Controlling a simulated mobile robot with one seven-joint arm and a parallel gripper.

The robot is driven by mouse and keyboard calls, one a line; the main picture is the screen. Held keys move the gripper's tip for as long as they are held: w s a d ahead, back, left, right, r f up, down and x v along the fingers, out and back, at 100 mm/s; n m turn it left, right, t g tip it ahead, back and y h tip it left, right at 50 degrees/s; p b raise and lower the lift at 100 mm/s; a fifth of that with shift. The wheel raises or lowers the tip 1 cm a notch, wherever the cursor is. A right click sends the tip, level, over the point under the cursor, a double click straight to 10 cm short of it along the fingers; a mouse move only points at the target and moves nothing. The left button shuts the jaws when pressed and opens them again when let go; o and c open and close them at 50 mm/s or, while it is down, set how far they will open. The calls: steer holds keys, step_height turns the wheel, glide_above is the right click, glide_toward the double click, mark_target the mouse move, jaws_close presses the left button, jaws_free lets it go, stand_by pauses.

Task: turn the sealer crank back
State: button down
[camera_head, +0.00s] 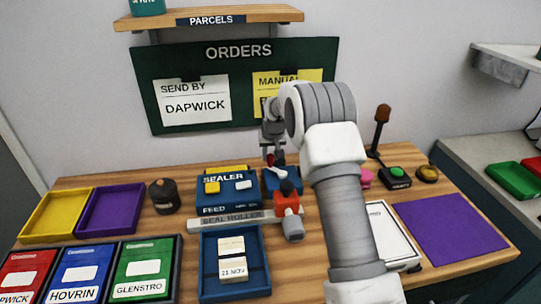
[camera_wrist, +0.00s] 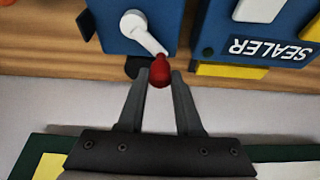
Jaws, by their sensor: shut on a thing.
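The blue sealer (camera_head: 226,191) stands on the wooden table, and it also shows upside down in the wrist view (camera_wrist: 265,32). A smaller blue box beside it bears the crank, which has a white arm (camera_wrist: 145,35) and a red knob (camera_wrist: 160,71). In the wrist view the crank arm slants from its hub down to the knob. My gripper (camera_wrist: 160,78) has its two dark fingers shut around the red knob. In the head view my gripper (camera_head: 269,155) is at the back of the crank box (camera_head: 283,181), partly hidden by my arm.
A seal roller (camera_head: 231,221) and a red block (camera_head: 287,201) lie in front of the sealer. A blue tray (camera_head: 262,273) is nearer. Yellow (camera_head: 53,214) and purple (camera_head: 110,207) trays and a dark jar (camera_head: 164,196) stand left. A purple mat (camera_head: 453,228) lies right. The orders board (camera_head: 145,90) is behind.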

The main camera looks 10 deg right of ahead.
steer(key=n, duration=0.1)
steer(key=s+n+y, duration=0.1)
steer(key=n, duration=0.1)
steer(key=n+y, duration=0.1)
steer(key=shift+s+a+n, duration=0.4)
steer(key=shift+s+a+n+g+y, duration=0.1)
steer(key=shift+s+n+g+y, duration=0.3)
steer(key=shift+n, duration=0.7)
steer(key=shift+s+a+n+g+y, duration=0.1)
steer(key=shift+s+n+g+y, duration=0.3)
steer(key=shift+n, duration=0.7)
steer(key=shift+s, duration=0.15)
steer(key=c, duration=0.6)
jaws_free()
steer(key=v, duration=1.7)
steer(key=shift+s+r+p, duration=0.2)
steer(key=shift+p, duration=0.2)
